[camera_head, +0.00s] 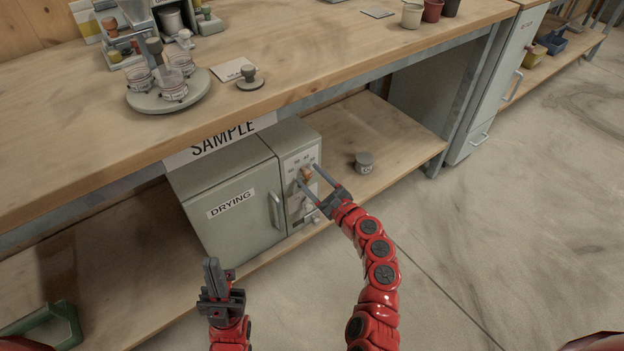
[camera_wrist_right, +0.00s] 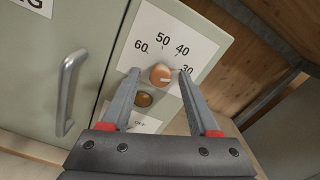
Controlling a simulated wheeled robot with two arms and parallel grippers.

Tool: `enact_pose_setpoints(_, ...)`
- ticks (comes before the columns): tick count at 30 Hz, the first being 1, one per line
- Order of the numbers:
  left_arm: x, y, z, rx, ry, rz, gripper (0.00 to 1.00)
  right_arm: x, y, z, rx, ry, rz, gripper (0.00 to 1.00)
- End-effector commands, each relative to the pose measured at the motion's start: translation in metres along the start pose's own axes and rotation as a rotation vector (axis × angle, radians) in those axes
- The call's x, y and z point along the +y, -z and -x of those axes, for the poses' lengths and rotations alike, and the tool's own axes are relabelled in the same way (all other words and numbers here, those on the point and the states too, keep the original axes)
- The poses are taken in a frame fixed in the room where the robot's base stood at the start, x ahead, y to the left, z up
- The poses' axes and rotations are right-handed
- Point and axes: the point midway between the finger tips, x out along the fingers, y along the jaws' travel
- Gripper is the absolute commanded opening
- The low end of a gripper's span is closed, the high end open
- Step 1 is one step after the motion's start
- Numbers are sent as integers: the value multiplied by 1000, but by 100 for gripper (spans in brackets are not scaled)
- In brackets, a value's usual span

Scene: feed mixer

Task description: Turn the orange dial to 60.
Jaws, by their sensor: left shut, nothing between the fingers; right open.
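The orange dial (camera_head: 305,174) is on the control panel of the grey-green drying oven (camera_head: 228,213) on the lower shelf. In the right wrist view the dial (camera_wrist_right: 160,75) shows a pale pointer mark facing right, toward 30. The numbers 60, 50, 40 and 30 run around it from left to right. My right gripper (camera_head: 311,174) is open, with its fingers on either side of the dial; I cannot tell whether they touch it. It also shows in the right wrist view (camera_wrist_right: 157,80). My left gripper (camera_head: 211,264) is shut and empty, in front of the oven.
A round orange-brown light or button (camera_wrist_right: 144,99) sits below the dial. The oven door handle (camera_wrist_right: 68,92) is left of the panel. The wooden bench top (camera_head: 330,60) overhangs the oven.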

Motion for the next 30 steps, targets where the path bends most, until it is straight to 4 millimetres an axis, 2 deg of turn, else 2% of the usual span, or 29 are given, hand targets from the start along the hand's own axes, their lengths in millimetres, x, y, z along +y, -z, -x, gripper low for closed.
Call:
enact_pose_setpoints(5, 0, 0, 0, 0, 0, 0, 0, 0, 0, 0, 0, 0, 0, 59)
enact_pose_setpoints(15, 0, 0, 0, 0, 0, 0, 0, 0, 0, 0, 0, 0, 0, 0)
enact_pose_setpoints(30, 0, -1, 6, 0, 0, 0, 0, 0, 1, 1, -1, 0, 69, 0)
